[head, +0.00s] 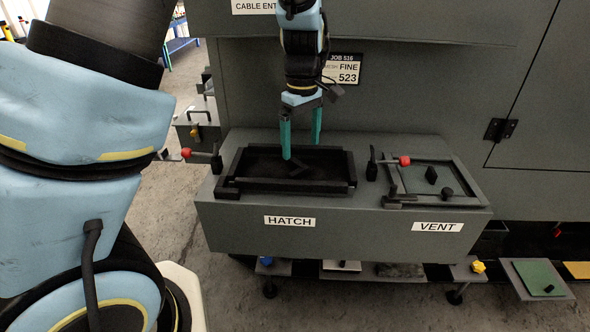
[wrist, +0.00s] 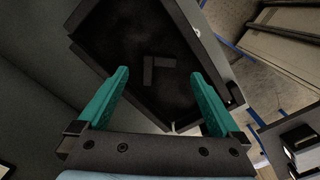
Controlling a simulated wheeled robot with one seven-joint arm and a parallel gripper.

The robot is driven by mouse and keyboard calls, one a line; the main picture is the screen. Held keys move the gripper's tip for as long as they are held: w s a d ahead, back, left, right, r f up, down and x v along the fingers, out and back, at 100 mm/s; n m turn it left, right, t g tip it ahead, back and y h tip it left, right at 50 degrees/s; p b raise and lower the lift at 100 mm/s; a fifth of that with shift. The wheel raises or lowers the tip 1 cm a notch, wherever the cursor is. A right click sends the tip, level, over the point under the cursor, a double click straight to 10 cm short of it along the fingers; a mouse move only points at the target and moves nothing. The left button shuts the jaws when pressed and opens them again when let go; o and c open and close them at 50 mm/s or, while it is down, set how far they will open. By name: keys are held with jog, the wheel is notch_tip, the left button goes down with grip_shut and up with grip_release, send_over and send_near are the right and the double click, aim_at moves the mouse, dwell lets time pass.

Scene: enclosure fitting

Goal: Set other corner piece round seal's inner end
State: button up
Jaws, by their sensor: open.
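The HATCH opening (head: 318,185) is a dark recess with a raised black border on the grey bench front. A small black L-shaped piece (head: 300,170), which looks like a corner piece, lies inside it; it shows as a lighter L in the wrist view (wrist: 150,76). My gripper (head: 301,152) is open and empty, its teal fingers pointing down above the recess, close to the L-shaped piece. In the wrist view my gripper (wrist: 160,85) has the piece beyond and between its fingertips. I cannot tell the seal or its inner end from the black border.
The VENT frame (head: 465,178) to the right holds a green panel with small black parts on it. The grey cabinet wall (head: 420,90) rises behind.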

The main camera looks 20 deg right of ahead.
aim_at(299, 170)
notch_tip(299, 170, down, 8)
jog(key=shift+w+a+r+p, duration=0.15)
jog(key=shift+r+p, duration=0.1)
jog(key=shift+p, duration=0.3)
jog(key=c, duration=1.4)
notch_tip(299, 170, up, 8)
jog(key=shift+r+b, duration=0.1)
jog(key=shift+b, duration=0.3)
jog(key=s+d+r+m+p, duration=0.2)
jog(key=s+d+m, duration=0.65)
jog(key=s, duration=0.45)
jog(key=shift+m, duration=0.45)
notch_tip(299, 170, down, 5)
jog(key=shift+s+a+f+p, duration=0.1)
jog(key=shift+a+p, duration=0.05)
jog(key=shift+p, duration=0.2)
jog(key=shift+f+p, duration=0.35)
jog(key=shift+f, duration=2)
